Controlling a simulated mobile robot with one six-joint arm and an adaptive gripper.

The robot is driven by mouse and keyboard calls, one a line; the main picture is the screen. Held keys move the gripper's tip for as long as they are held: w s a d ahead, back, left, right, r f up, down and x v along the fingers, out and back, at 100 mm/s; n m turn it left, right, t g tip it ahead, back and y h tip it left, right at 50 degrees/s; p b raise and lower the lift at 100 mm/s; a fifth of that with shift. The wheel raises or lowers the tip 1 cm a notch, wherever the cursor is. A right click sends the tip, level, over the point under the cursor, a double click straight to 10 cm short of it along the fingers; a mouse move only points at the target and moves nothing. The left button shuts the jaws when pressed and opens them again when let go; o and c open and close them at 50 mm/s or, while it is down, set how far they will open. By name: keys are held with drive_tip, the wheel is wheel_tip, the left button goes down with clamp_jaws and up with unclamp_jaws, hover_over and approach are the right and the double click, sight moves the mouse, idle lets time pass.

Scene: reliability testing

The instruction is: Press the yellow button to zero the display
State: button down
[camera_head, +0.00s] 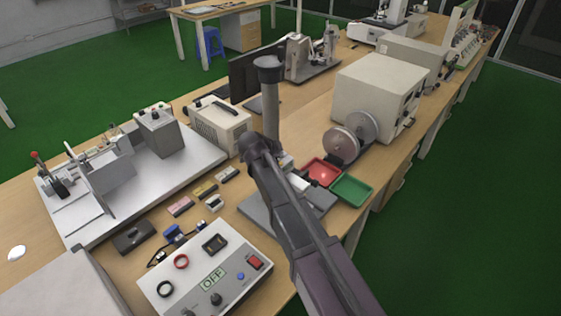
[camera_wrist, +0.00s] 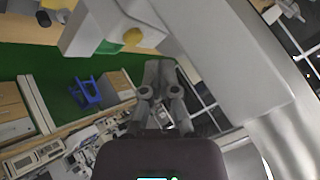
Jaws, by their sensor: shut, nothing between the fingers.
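The yellow button (camera_wrist: 132,36) is a small round disc on a pale grey block at the top of the wrist view. My gripper (camera_wrist: 160,66) is shut and empty. Its fingers point up the wrist view, and their tips lie below and to the right of the button in the picture, with a visible gap. I cannot tell the depth between them. In the head view a grey column with a dark round cap (camera_head: 268,66) stands over a grey base plate (camera_head: 258,214), partly behind my arm. The button and my fingertips cannot be made out there. No display reading is visible.
A control box marked OFF (camera_head: 206,275) is at the front. Red (camera_head: 322,172) and green (camera_head: 351,188) trays lie right of my arm. A beige machine with reels (camera_head: 375,95) stands behind them. A pale grey curved body (camera_wrist: 240,70) fills the wrist view's right.

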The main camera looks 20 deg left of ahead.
drive_tip(key=shift+r+p, duration=1.7)
drive_tip(key=shift+r, duration=0.35)
drive_tip(key=shift+d, duration=0.1)
drive_tip(key=s+d+f+n+g, duration=0.2)
drive_tip(key=d, duration=1)
drive_tip(key=s+d+f+n+g, duration=0.1)
drive_tip(key=d+f+n+g, duration=0.15)
drive_tip(key=d, duration=0.95)
drive_tip(key=s+d+n+g+y, duration=0.1)
drive_tip(key=s+d+n, duration=0.3)
drive_tip(key=d, duration=0.5)
drive_tip(key=s+d+f+n+g+y, duration=0.1)
drive_tip(key=s+d+n+g, duration=0.2)
drive_tip(key=s+d, duration=0.6)
drive_tip(key=shift+s+d+f+n+y, duration=0.15)
drive_tip(key=shift+s+d+n+y, duration=0.25)
drive_tip(key=shift+d, duration=0.35)
